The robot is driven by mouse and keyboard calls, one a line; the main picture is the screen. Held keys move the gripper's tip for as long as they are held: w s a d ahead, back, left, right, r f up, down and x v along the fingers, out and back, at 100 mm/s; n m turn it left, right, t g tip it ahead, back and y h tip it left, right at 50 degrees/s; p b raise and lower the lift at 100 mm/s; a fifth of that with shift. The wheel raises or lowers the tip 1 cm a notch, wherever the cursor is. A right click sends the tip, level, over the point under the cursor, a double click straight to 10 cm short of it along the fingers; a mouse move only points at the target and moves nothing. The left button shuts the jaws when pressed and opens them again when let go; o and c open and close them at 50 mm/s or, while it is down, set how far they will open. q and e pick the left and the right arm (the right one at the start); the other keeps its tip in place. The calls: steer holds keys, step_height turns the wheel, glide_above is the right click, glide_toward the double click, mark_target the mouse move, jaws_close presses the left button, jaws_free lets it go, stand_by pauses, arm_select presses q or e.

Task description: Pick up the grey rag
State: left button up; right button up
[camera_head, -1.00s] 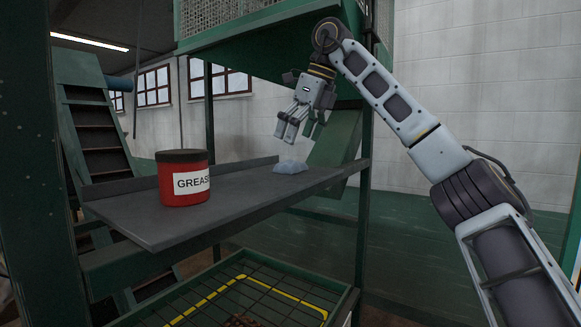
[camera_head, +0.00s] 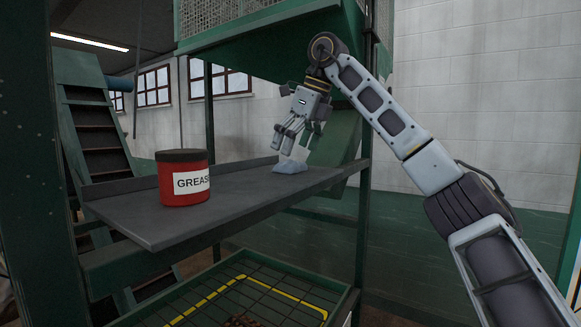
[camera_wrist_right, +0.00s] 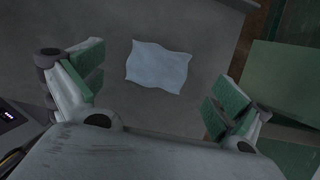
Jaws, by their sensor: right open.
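The grey rag (camera_head: 290,167) lies as a small crumpled, pale blue-grey cloth on the dark shelf (camera_head: 230,200), near its right end. In the right wrist view the rag (camera_wrist_right: 159,66) lies spread out, roughly square, between the two fingers and a little ahead of them. My right gripper (camera_head: 290,145) is open and empty, pointing down just above the rag. Its green-padded fingers (camera_wrist_right: 160,95) are wide apart and do not touch the rag. My left gripper is not in view.
A red grease tin (camera_head: 183,178) with a dark lid stands on the shelf to the left of the rag. A green post (camera_head: 363,220) rises at the shelf's right end. A green frame with mesh (camera_head: 250,15) hangs above. A grated tray (camera_head: 245,290) sits below.

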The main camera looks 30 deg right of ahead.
steer(key=shift+x, duration=1.2)
steer(key=c, duration=1)
